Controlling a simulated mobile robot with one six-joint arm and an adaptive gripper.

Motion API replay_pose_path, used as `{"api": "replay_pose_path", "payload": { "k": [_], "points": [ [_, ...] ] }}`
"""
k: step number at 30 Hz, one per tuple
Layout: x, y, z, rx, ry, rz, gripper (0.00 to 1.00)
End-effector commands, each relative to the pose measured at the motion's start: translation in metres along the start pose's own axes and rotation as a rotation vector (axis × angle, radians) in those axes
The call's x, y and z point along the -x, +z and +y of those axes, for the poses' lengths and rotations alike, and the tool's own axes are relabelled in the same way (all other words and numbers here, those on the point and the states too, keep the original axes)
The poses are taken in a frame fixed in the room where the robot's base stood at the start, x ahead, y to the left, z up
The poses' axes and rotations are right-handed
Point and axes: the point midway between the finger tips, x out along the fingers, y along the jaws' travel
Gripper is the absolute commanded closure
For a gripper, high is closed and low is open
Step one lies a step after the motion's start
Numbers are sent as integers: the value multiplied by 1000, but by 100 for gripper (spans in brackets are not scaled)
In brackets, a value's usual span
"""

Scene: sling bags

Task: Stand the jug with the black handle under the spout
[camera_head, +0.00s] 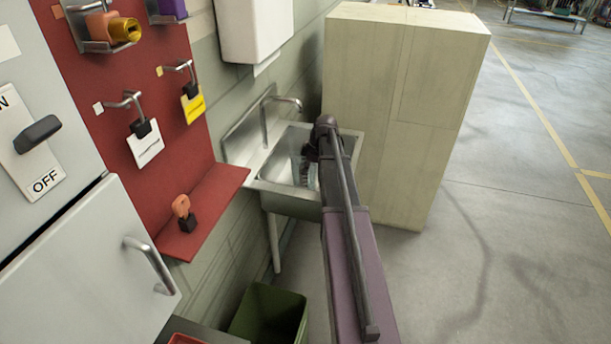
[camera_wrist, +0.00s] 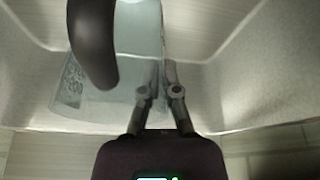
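The clear jug (camera_wrist: 125,75) with a dark, curved handle (camera_wrist: 93,45) is in the sink basin, seen close in the wrist view. Printed marks show on its left side. My gripper (camera_wrist: 162,68) is at the jug's right edge. Its two fingers are close together, one on each side of the jug's clear wall, and look shut on it. In the head view my arm reaches over the sink and hides most of the jug; a glassy part (camera_head: 298,171) shows left of my gripper (camera_head: 314,180). The metal spout (camera_head: 285,101) curves over the basin from the wall side.
The steel sink (camera_head: 256,183) has raised walls around the jug. A tall pale cabinet (camera_head: 400,120) stands close on its right. A red key board (camera_head: 120,85) with a ledge (camera_head: 215,200) is at left. A green bin (camera_head: 268,315) stands below. Open floor lies right.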

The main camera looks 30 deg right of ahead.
Motion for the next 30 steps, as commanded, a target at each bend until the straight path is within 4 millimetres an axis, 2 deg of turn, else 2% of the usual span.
{"api": "replay_pose_path", "payload": {
  "k": [3, 19, 20, 21, 24, 30],
  "points": [
    [-8, 3, 0, 0, 0, 0, 100],
    [-12, 4, 0, 0, 0, 0, 100],
    [-11, 4, 0, 0, 0, 0, 94],
    [-10, 4, 0, 0, 0, 0, 82],
    [-10, 4, 0, 0, 0, 0, 57],
    [-10, 4, 0, 0, 0, 0, 57]
  ]
}}
